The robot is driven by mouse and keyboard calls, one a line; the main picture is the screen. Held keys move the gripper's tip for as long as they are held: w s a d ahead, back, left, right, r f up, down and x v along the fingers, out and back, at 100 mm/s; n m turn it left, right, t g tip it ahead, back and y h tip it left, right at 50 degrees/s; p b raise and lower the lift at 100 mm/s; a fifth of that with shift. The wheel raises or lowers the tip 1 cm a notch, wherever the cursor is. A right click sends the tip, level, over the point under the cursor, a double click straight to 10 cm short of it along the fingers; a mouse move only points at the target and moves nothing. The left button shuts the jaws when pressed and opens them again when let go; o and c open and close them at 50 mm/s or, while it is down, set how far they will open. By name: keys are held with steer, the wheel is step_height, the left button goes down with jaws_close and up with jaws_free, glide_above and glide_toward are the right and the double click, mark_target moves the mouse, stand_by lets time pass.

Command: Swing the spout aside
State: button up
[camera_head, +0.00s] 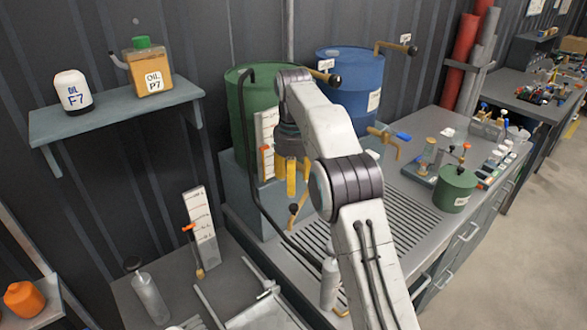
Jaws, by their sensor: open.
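My gripper (292,182) points down in front of the green drum (237,100), its yellow fingers open with nothing seen between them. A brass spout-like piece with a dark knob (297,210) shows just below the fingers, above the slatted drain grate (388,226). I cannot tell whether the fingers touch it; my gripper and arm hide its upper part. Another brass tap with a blue handle (385,138) sticks out in front of the blue drum (350,80), right of my arm.
A black hose (248,150) runs down left of my gripper, and a marked gauge board (266,140) stands behind it. A small green can (455,189) and bottles stand on the bench at right. A wall shelf (115,118) holds oil containers.

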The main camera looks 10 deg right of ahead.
steer(key=shift+r, duration=1.6)
